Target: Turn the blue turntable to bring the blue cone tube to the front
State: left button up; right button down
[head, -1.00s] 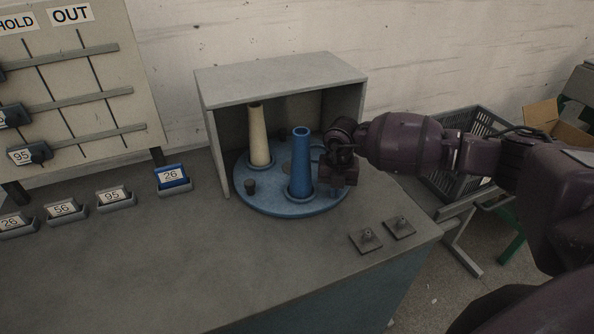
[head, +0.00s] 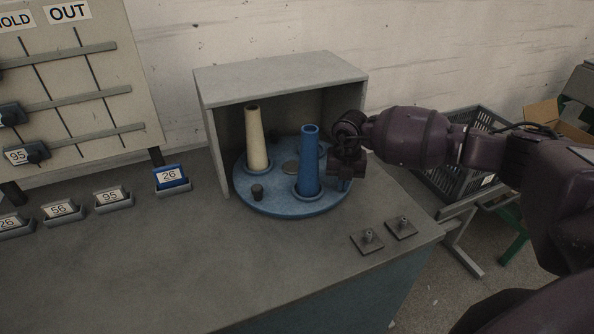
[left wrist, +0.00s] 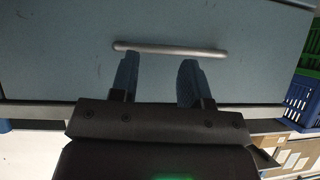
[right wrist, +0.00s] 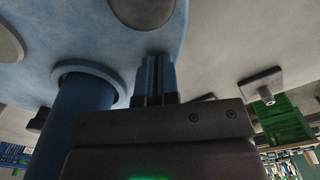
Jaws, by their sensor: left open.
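The blue turntable (head: 285,206) sits on the bench, partly under a grey open-fronted hood. The blue cone tube (head: 309,165) stands upright at its front right; its lower part shows in the right wrist view (right wrist: 75,120). A cream cone tube (head: 255,140) stands at the back left. A dark knob (head: 257,192) is near the front left rim. My right gripper (head: 345,180) is just right of the blue tube, over the rim. Its fingers (right wrist: 155,65) are together, with nothing visible between them. My left gripper (left wrist: 158,65) is open and empty, near a bar handle (left wrist: 170,48) on a blue panel.
The grey hood (head: 280,75) covers the back of the turntable. Two small plates with pegs (head: 367,241) lie at the bench's front right. Numbered card holders (head: 172,180) stand at left, below a rail board. A dark crate (head: 455,185) is beyond the right edge.

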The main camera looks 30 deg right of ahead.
jog(key=shift+s+f, duration=0.25)
jog(key=shift+f, duration=0.2)
jog(key=shift+s+d+r+p, duration=0.15)
jog(key=shift+d+r+p, duration=0.1)
jog(key=shift+r+p, duration=0.55)
jog(key=r+p, duration=0.1)
jog(key=s+d+r+p, duration=0.1)
jog(key=r+p, duration=0.1)
jog(key=s+r+p, duration=0.1)
jog(key=r, duration=0.1)
jog(key=shift+s+d, duration=0.25)
jog(key=shift+d, duration=0.1)
